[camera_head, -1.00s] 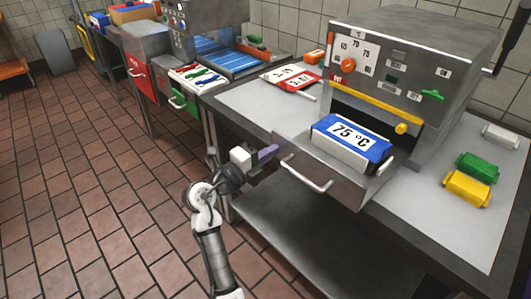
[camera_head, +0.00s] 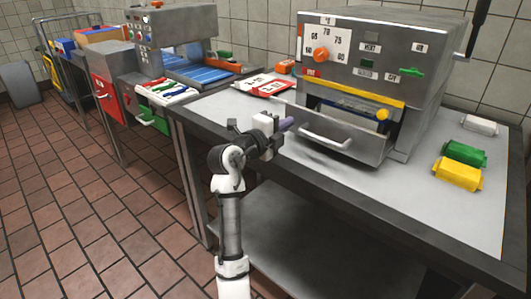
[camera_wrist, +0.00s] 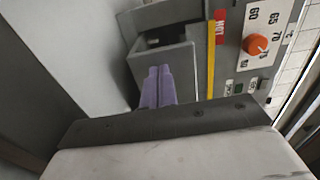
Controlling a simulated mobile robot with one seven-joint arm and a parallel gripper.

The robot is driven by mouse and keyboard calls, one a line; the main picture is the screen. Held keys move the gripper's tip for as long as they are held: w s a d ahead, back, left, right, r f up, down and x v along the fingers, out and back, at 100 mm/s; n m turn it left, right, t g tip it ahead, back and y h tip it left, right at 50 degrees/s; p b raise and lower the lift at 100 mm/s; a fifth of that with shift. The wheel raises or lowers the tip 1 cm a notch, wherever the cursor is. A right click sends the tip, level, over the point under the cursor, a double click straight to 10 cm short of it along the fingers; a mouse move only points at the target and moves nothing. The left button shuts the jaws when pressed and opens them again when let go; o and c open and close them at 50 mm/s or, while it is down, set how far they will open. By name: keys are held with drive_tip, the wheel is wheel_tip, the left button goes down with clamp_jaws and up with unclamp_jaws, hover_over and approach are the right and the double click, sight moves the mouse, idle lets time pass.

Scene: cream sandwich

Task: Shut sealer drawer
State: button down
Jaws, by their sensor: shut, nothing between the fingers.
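The sealer (camera_head: 380,60) is a grey metal box with a dial panel and a yellow strip along its lower front. Its drawer (camera_head: 355,148) sticks out a little below the strip, with a bar handle (camera_head: 325,139) on its front. In the wrist view the drawer (camera_wrist: 178,75) shows a gap into its dark inside. My gripper (camera_head: 289,124) is shut and empty, its purple fingers at the left end of the drawer front. The fingers (camera_wrist: 157,88) overlap the drawer front in the wrist view; I cannot tell if they touch. The blue block is hidden.
The sealer stands on a steel table (camera_head: 230,105). Green (camera_head: 465,153), yellow (camera_head: 458,173) and white (camera_head: 480,125) packs lie to its right. Red-and-white cards (camera_head: 263,84) lie to its left. The tiled floor (camera_head: 90,220) at left is clear.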

drive_tip(key=b+x, duration=0.3)
drive_tip(key=x, duration=0.6)
drive_tip(key=shift+w+d, duration=0.15)
drive_tip(key=shift+w, duration=0.1)
drive_tip(key=shift+r, duration=0.25)
drive_tip(key=shift+w+d, duration=0.1)
drive_tip(key=shift+b, duration=0.3)
